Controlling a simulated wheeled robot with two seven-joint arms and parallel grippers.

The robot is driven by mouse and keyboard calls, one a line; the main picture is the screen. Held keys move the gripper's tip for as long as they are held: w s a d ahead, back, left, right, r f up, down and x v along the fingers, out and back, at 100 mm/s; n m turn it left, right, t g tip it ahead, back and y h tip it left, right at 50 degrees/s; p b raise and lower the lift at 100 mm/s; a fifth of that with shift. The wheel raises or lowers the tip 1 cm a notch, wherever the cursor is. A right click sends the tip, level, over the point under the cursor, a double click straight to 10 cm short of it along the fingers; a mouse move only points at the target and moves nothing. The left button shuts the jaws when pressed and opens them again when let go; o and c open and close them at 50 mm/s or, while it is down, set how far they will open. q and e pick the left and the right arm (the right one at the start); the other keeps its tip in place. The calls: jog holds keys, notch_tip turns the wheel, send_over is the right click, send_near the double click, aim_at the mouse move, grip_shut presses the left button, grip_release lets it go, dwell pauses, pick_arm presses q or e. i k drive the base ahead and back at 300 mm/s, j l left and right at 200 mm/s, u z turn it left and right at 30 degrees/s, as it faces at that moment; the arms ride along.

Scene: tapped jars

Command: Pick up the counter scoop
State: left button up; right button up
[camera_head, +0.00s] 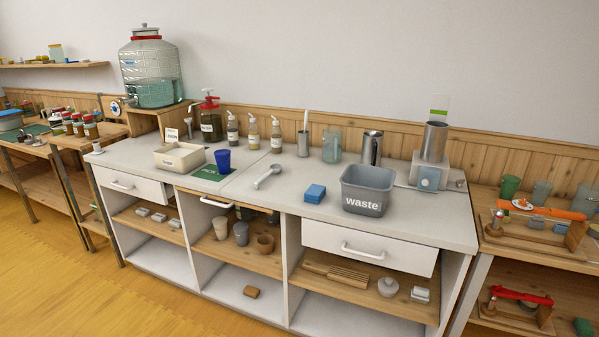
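The counter scoop (267,176) is a grey metal scoop lying on the light grey counter (262,207), near its middle. Its round bowl is at the upper right and its handle points down to the left. It lies apart from the blue cup on its left and the blue sponge on its right. Neither of my grippers shows in the head view.
A blue cup (222,160) on a green mat (210,174) stands left of the scoop. A blue sponge (315,193) and a grey waste bin (367,190) are to the right. Bottles (253,133) and a steel cup (303,143) stand behind. Counter around the scoop is clear.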

aim_at(275, 168)
jog(key=i+j+z, duration=0.15)
jog(key=j, duration=0.3)
jog(key=i+j+z, duration=0.15)
jog(key=j, duration=0.3)
jog(key=i+j+z, duration=0.15)
jog(key=j, duration=0.3)
jog(key=i+j+z, duration=0.2)
jog(key=j, duration=0.3)
jog(key=k, duration=0.05)
